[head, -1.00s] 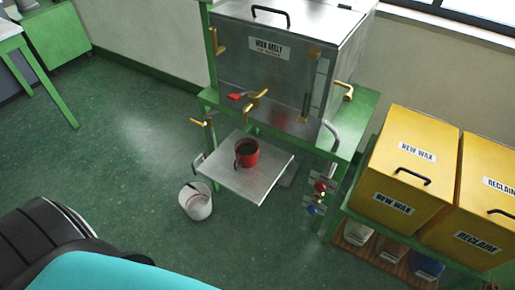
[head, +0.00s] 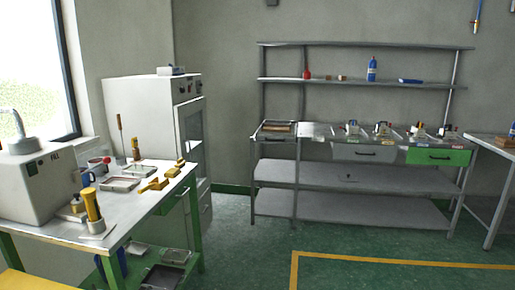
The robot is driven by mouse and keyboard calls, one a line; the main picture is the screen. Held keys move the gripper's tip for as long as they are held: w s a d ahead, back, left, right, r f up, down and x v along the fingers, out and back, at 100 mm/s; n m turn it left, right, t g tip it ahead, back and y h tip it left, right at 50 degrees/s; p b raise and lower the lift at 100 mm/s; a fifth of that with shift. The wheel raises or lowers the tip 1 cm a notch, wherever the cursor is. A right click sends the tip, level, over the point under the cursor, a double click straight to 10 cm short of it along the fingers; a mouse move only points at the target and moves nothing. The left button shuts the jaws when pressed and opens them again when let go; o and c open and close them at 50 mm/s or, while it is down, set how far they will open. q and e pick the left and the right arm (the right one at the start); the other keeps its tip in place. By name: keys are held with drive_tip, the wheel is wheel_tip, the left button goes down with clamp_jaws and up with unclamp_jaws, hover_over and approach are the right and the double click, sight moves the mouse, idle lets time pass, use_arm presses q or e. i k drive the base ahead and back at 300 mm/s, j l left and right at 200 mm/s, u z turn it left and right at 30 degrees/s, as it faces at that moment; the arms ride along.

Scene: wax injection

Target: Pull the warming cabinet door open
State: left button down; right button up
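The cabinet (head: 139,108) is a tall white box standing against the back wall, left of centre, behind the green-legged workbench. Its front faces right and shows at a steep angle. Knobs sit on the upper front panel. Below them is a pale-framed glass door (head: 191,135), which looks shut. The door's handle is too small to make out. The bench hides the lower left of the cabinet. Neither of my grippers is in view.
The workbench (head: 140,186) at left holds a grey machine (head: 32,184), yellow tools and trays. A grey shelf rack (head: 350,176) with bins stands along the back wall. Green floor (head: 240,250) is open between them, with a yellow line (head: 400,263) at right.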

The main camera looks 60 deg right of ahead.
sight(186, 108)
drive_tip(key=z, duration=1.6)
drive_tip(key=u, duration=0.3)
drive_tip(key=i+l+u, duration=0.2)
drive_tip(key=i+u, duration=0.2)
drive_tip(key=i+l+u, duration=0.4)
drive_tip(key=k+j, duration=0.05)
drive_tip(key=j, duration=0.05)
